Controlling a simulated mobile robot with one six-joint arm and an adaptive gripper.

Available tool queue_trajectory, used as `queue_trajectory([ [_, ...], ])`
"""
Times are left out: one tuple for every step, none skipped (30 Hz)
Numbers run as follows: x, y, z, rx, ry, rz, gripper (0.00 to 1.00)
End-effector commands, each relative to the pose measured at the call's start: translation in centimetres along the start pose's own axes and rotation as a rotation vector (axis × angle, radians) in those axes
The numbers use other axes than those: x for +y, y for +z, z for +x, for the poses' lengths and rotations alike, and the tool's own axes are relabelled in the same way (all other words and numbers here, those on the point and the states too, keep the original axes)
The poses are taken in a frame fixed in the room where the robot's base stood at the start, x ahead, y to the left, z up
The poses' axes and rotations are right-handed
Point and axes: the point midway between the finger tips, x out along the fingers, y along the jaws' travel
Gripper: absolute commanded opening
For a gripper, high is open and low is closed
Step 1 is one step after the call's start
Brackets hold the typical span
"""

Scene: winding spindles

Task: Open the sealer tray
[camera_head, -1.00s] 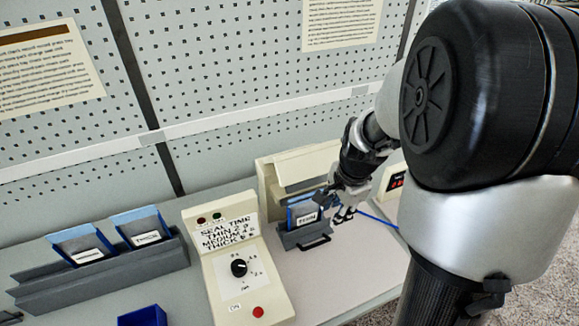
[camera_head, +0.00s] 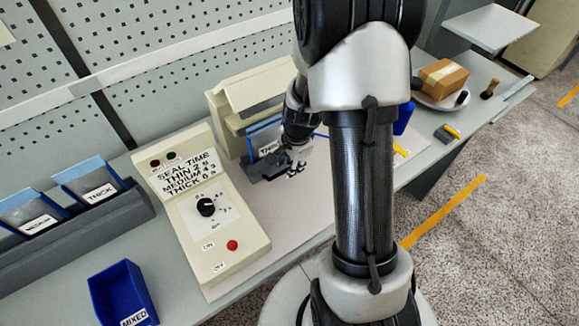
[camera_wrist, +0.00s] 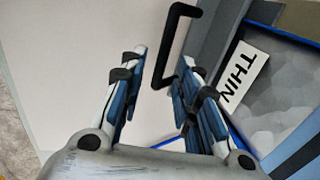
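The beige sealer (camera_head: 222,101) stands at the back of the bench. Its grey tray (camera_wrist: 213,37) projects at the front and holds a blue-edged grey pouch with a white THIN label (camera_wrist: 243,77); the pouch also shows in the head view (camera_head: 265,137). The tray's black handle (camera_wrist: 174,40) is a bent bar in the wrist view. My gripper (camera_wrist: 162,68) is open, with the handle's near end appearing between its two fingers. No grip on the handle shows. In the head view my gripper (camera_head: 295,166) is beside the tray and hides most of the handle.
A control box (camera_head: 228,226) with a dial and red button stands left of the sealer. A grey rack (camera_head: 95,222) with labelled pouches and a blue MIXED bin (camera_head: 122,292) are further left. The bench top (camera_head: 285,213) in front of the tray is clear.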

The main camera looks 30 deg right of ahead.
Motion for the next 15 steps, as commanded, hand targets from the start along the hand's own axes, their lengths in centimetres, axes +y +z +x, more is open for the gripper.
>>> queue_trajectory([
  [0.0, 0.0, 0.39, 0.0, 0.0, -0.001, 0.3],
  [-0.01, -0.01, 0.48, 0.001, 0.0, -0.001, 0.3],
  [-0.03, -0.01, 0.56, 0.001, -0.001, -0.001, 0.3],
  [-0.04, -0.02, 0.58, 0.001, -0.001, -0.001, 0.3],
  [-0.05, -0.02, 0.6, 0.001, -0.001, -0.001, 0.3],
  [-0.06, -0.02, 0.59, 0.001, -0.001, -0.001, 0.3],
  [-0.06, -0.02, 0.58, 0.001, -0.002, -0.001, 0.3],
  [-0.06, -0.02, 0.57, 0.001, -0.002, -0.001, 0.3],
  [-0.06, -0.02, 0.56, 0.001, -0.001, -0.001, 0.3],
  [-0.06, -0.02, 0.56, 0.001, -0.001, -0.001, 0.3],
  [-0.06, -0.02, 0.55, 0.001, -0.001, -0.001, 0.3],
  [-0.06, -0.02, 0.55, 0.001, -0.001, -0.001, 0.27],
  [-0.06, -0.01, 0.55, 0.001, -0.001, -0.001, 0.25],
  [-0.05, -0.01, 0.55, 0.001, -0.001, -0.001, 0.23],
  [-0.05, -0.01, 0.55, 0.001, -0.001, -0.001, 0.2],
])
